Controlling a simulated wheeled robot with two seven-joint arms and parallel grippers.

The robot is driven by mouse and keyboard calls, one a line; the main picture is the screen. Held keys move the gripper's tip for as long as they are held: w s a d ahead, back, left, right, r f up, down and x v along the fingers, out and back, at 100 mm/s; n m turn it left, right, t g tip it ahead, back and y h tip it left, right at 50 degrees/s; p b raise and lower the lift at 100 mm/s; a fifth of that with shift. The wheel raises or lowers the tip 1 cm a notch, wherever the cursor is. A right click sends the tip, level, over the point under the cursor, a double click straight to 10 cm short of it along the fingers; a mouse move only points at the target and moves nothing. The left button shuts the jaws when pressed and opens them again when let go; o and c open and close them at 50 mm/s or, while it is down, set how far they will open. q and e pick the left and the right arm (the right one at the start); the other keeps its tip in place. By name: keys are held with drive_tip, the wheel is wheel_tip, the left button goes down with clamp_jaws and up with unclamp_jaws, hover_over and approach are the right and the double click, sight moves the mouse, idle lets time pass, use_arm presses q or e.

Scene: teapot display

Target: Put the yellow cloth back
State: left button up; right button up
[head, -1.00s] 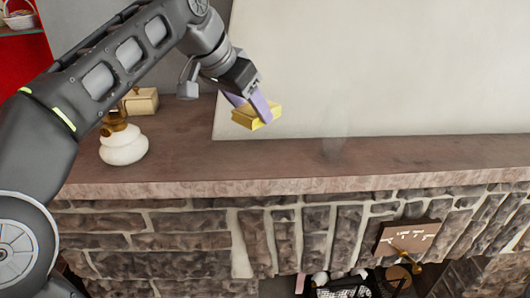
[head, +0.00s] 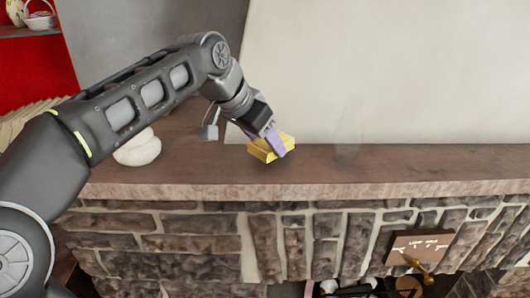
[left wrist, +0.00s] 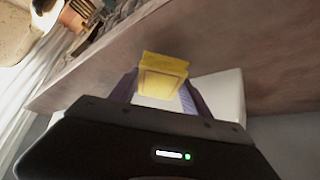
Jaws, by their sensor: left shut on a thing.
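The yellow cloth (head: 260,152) is a small folded block at the wall side of the mantel shelf. My left gripper (head: 278,143) is shut on it, with one purple finger showing across its near side. In the left wrist view the yellow cloth (left wrist: 162,76) sits between the two purple fingers of the gripper (left wrist: 160,92). The cloth is low over the brown shelf (head: 400,160); I cannot tell whether it touches. My right gripper is not in view.
A white round pot (head: 138,150) stands on the shelf at the left, partly hidden by my arm. A faint clear glass-like thing (head: 347,140) stands right of the cloth. A small sign plaque (head: 418,246) hangs on the stone front below. The shelf's right part is clear.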

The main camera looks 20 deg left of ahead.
sight(260, 146)
use_arm(q)
drive_tip(key=shift+f, duration=1.65)
drive_tip(key=shift+f, duration=0.15)
drive_tip(key=o, duration=1.3)
drive_tip(key=shift+r, duration=0.3)
drive_tip(key=b+v, duration=0.1)
drive_tip(key=v, duration=1.1)
drive_tip(key=shift+f, duration=0.15)
